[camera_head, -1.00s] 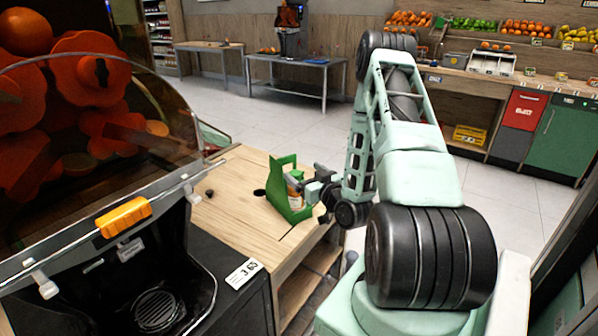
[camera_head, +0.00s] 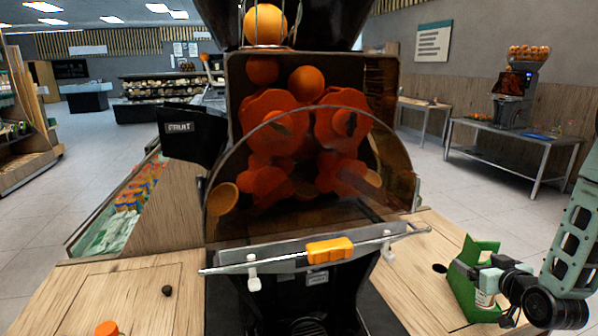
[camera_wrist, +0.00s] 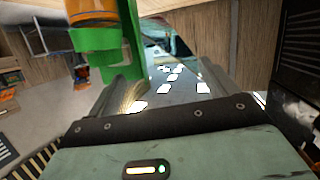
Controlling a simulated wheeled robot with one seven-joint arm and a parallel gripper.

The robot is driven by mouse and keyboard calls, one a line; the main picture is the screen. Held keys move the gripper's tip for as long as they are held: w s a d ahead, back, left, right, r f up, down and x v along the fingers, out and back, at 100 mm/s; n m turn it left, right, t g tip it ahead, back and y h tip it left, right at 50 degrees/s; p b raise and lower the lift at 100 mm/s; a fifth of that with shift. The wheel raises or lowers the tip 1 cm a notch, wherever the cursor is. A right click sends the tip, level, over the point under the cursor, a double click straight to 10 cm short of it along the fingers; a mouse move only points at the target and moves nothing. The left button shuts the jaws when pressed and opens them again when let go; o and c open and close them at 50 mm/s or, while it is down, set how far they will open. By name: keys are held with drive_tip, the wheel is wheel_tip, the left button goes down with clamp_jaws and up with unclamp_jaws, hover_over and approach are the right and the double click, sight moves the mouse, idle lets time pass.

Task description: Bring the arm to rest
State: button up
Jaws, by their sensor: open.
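My gripper (camera_head: 474,270) is at the lower right of the head view, open, beside a green carrier (camera_head: 462,291) on the wooden counter. The carrier holds a bottle (camera_head: 485,298) with a white label. I cannot tell whether the fingers touch the carrier. In the wrist view the green carrier (camera_wrist: 128,40) and an orange bottle (camera_wrist: 92,8) show at the upper left, by the left finger. My arm comes in from the right edge of the head view and is partly cut off.
The orange juicer (camera_head: 300,150) with its clear curved cover and yellow handle (camera_head: 330,250) stands mid-counter. The wooden counter (camera_head: 110,290) has a dark knob and an orange-capped thing at left. Metal tables (camera_head: 510,140) stand behind; the floor between is clear.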

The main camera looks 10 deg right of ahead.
drive_tip(key=s+a+r+g+y, duration=0.1)
drive_tip(key=a+r+g, duration=0.15)
drive_tip(key=a, duration=0.25)
drive_tip(key=s+a+r+n+g, duration=0.1)
drive_tip(key=a+g, duration=0.2)
drive_tip(key=a, duration=0.2)
drive_tip(key=s+a+r+g+y, duration=0.1)
drive_tip(key=a+r+g, duration=0.15)
drive_tip(key=a, duration=0.25)
drive_tip(key=s+a+r+n+g, duration=0.2)
drive_tip(key=s+a+n+g, duration=0.1)
drive_tip(key=s+a, duration=0.8)
drive_tip(key=s+a+r+n+g+y, duration=0.1)
drive_tip(key=s+a+r+n+g, duration=0.2)
drive_tip(key=s+a, duration=0.8)
drive_tip(key=a+n, duration=0.1)
drive_tip(key=a, duration=0.3)
drive_tip(key=shift+r+n, duration=0.35)
drive_tip(key=shift+n, duration=0.05)
